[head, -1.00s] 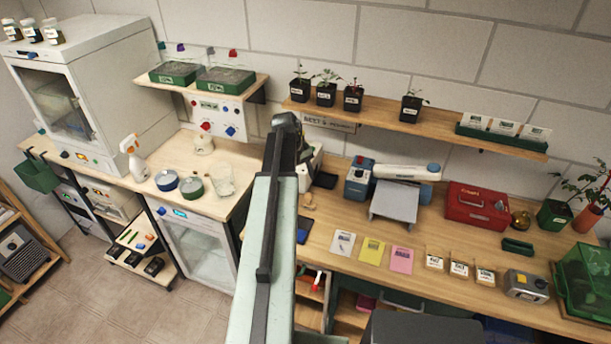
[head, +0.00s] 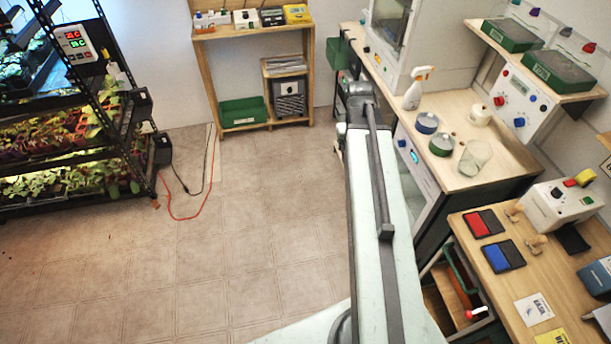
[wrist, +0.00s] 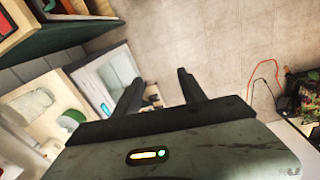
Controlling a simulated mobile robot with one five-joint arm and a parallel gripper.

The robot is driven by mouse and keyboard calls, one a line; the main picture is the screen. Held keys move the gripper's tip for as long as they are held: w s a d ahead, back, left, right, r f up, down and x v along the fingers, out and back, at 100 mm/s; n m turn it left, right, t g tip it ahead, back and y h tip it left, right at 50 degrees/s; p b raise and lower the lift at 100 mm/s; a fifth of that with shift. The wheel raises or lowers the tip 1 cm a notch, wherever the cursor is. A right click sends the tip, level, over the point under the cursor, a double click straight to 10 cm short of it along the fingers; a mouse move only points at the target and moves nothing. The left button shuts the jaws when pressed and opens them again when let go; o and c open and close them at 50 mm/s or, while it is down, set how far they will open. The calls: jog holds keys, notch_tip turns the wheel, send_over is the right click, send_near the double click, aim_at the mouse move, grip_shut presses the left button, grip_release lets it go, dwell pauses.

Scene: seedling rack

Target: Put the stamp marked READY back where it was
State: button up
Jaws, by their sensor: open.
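Two stamps with wooden handles stand on the wooden workbench at the right of the head view: one stamp (head: 515,211) beside the red ink pad (head: 477,223), the other stamp (head: 537,243) beside the blue ink pad (head: 505,255). No READY mark is legible on either. My gripper (wrist: 158,88) is open in the wrist view, with nothing between its fingers. It points toward the floor and a white cabinet, away from the stamps. The gripper's fingers cannot be made out in the head view, where my arm reaches forward over the floor.
A plant rack (head: 60,140) stands at the left, with a red cable (head: 190,217) on the floor beside it. A wooden shelf unit (head: 250,75) is at the back. A side counter (head: 500,170) holds a spray bottle (head: 417,88) and tins. The middle floor is clear.

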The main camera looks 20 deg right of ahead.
jog(key=w+a+n, duration=0.1)
jog(key=a+n, duration=0.2)
jog(key=a, duration=2.3)
jog(key=shift+a+n+y, duration=0.3)
jog(key=shift+y, duration=0.1)
